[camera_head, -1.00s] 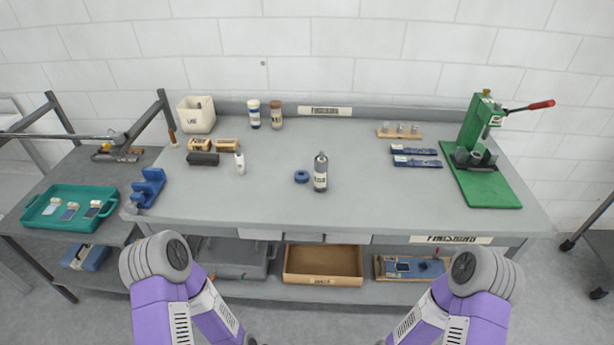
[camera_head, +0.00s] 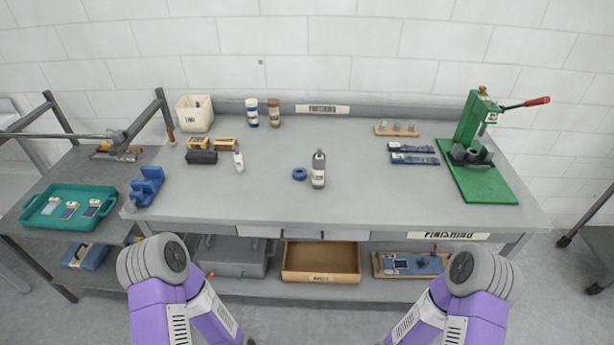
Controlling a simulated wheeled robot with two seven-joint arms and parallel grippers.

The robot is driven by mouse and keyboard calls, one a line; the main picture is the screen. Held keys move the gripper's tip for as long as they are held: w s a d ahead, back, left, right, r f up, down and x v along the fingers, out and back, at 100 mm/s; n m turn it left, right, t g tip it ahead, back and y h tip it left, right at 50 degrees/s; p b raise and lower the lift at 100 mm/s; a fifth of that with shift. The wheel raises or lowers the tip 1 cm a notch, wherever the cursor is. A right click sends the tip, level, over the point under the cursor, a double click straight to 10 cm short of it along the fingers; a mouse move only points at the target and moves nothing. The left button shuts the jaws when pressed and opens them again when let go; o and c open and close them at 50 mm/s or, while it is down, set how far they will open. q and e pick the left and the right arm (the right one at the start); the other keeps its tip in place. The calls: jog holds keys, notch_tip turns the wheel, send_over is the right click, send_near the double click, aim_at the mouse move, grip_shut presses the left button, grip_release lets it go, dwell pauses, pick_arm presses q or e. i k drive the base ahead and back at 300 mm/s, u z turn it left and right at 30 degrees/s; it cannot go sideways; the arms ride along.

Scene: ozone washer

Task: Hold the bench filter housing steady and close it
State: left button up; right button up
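A grey upright cylinder with a pale label, which looks like the bench filter housing (camera_head: 318,170), stands near the middle of the grey workbench (camera_head: 360,205). A blue ring (camera_head: 299,174) lies flat on the bench just left of it, apart from it; it may be the housing's collar or cap. The housing's top is narrow and dark, and whether it is closed is too small to tell. Only the purple and grey links of my two arms show at the bottom edge, in front of the bench. Neither gripper is in view, and nothing touches the housing.
A green press (camera_head: 479,150) with a red-tipped lever stands at the right. A small white bottle (camera_head: 239,161), wooden blocks and a white bin (camera_head: 194,114) stand left. Blue tools (camera_head: 414,159) lie right of centre. A teal tray (camera_head: 70,207) sits on the side table.

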aim_at(319, 169)
jog(key=k, duration=0.45)
jog(key=u, duration=1.3)
jog(key=i, duration=1.2)
jog(key=z, duration=2.35)
